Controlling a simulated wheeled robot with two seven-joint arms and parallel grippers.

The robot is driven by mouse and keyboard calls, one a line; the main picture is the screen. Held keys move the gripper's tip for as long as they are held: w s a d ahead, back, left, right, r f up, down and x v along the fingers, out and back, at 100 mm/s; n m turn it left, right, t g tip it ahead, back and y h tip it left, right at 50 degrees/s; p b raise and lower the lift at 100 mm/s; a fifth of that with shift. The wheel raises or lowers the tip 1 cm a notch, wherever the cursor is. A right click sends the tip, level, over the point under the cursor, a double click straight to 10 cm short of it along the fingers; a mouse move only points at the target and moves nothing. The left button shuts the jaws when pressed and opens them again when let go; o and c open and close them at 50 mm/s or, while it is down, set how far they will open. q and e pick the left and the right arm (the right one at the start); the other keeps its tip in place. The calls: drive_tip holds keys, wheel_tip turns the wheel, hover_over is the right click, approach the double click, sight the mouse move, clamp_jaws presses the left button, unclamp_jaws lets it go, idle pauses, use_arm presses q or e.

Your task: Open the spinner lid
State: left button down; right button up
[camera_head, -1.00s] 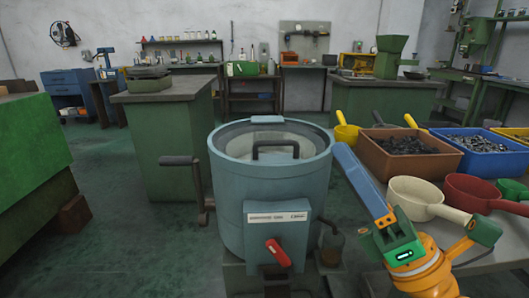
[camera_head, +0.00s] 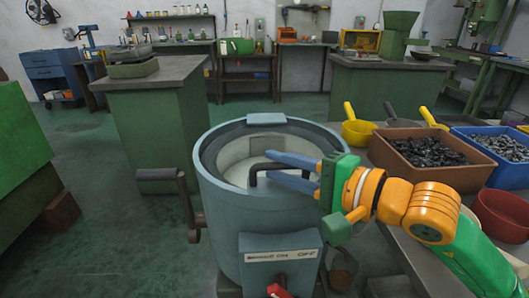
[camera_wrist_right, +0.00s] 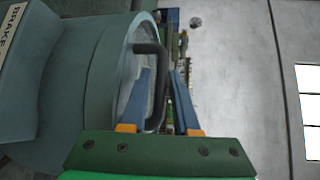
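The spinner is a blue-grey drum (camera_head: 222,225) with a pale round lid (camera_head: 237,150) inside its rim. A dark bar handle (camera_head: 252,177) stands up from the lid. The lid looks closed. My right gripper (camera_head: 268,167) reaches over the lid from the right with its two blue fingers apart. In the right wrist view, the handle (camera_wrist_right: 161,85) shows between the fingers of that gripper (camera_wrist_right: 162,72), with gaps visible on both sides. Part of the handle is hidden behind the fingers in the head view. My left gripper is not in view.
A red lever (camera_head: 278,291) is on the drum's front box, which reads OFF. A crank (camera_head: 160,175) sticks out on the left. A brown bin (camera_head: 425,172) and a blue bin (camera_head: 500,170) of parts stand at right, with yellow scoops (camera_head: 357,131) behind.

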drive_tip(key=shift+x, duration=1.8)
drive_tip(key=shift+c, duration=0.2)
clamp_jaws()
drive_tip(key=shift+r, duration=0.1)
